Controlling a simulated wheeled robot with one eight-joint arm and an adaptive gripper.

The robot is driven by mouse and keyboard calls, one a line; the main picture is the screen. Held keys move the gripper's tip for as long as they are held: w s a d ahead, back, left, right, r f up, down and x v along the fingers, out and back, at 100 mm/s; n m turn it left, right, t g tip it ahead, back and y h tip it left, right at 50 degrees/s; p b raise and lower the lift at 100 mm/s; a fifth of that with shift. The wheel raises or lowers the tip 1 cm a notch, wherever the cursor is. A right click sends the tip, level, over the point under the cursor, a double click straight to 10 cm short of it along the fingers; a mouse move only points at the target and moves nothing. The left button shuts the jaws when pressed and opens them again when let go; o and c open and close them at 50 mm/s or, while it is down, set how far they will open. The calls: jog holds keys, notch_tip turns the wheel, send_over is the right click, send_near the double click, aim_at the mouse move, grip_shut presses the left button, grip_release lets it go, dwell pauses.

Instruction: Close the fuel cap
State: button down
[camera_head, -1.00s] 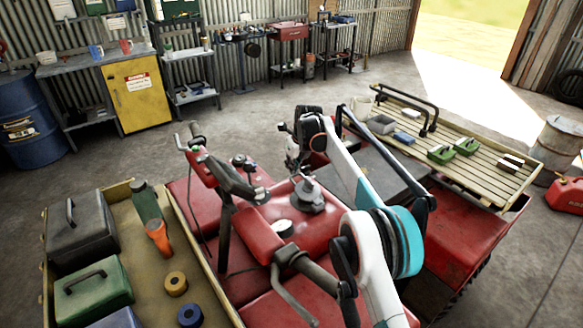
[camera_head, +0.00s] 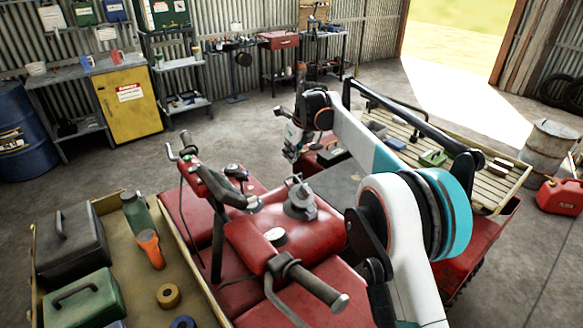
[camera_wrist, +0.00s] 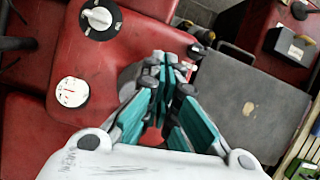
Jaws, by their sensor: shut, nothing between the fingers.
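The red fuel tank (camera_head: 262,228) of the quad carries a grey round fuel fitting with its cap (camera_head: 300,203). A small part sticks up from its top; I cannot tell how far the cap stands open. My gripper (camera_head: 292,155) hangs above and beyond the fitting, apart from it in the head view. In the wrist view my gripper (camera_wrist: 168,62) has its teal-sided fingers together, with nothing between them. They partly hide a grey round part (camera_wrist: 130,78) on the tank, which looks like the fuel fitting. A white round gauge (camera_wrist: 72,92) lies to its left.
A black dial with a white knob (camera_wrist: 97,18) sits on the red body. The handlebar (camera_head: 215,185) rises left of the tank and a grip (camera_head: 315,285) lies in front. A loaded wooden tray (camera_head: 115,245) is at left. A slatted rack (camera_head: 490,185) is at right.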

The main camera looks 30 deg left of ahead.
jog(key=n+y, duration=0.1)
jog(key=n, duration=0.4)
jog(key=n+t+y+b, duration=0.25)
jog(key=n+y, duration=0.25)
jog(key=n, duration=1.7)
send_over(300, 193)
jog(key=w, duration=0.1)
jog(key=shift+d+r+g+b, duration=0.35)
jog(key=shift+b, duration=0.05)
jog(key=s+d+r+n+t+y+b, duration=0.1)
jog(key=s+d+n, duration=0.1)
jog(key=d+n, duration=0.35)
jog(key=w+a+f, duration=0.1)
jog(key=a, duration=0.2)
jog(key=w+a+f+n+b, duration=0.1)
jog(key=a+f, duration=0.1)
jog(key=a, duration=0.1)
jog(key=w+a+f+n+b, duration=0.1)
jog(key=a, duration=0.2)
jog(key=shift+w+a+f, duration=0.15)
jog(key=shift+w+f, duration=0.1)
jog(key=shift+f, duration=0.15)
jog(key=shift+w+a+f+b, duration=0.15)
jog(key=shift+a+f+b, duration=0.15)
jog(key=shift+f, duration=0.65)
jog(key=shift+w+a+f+b, duration=0.15)
jog(key=shift+a+f, duration=0.25)
jog(key=shift+f, duration=0.55)
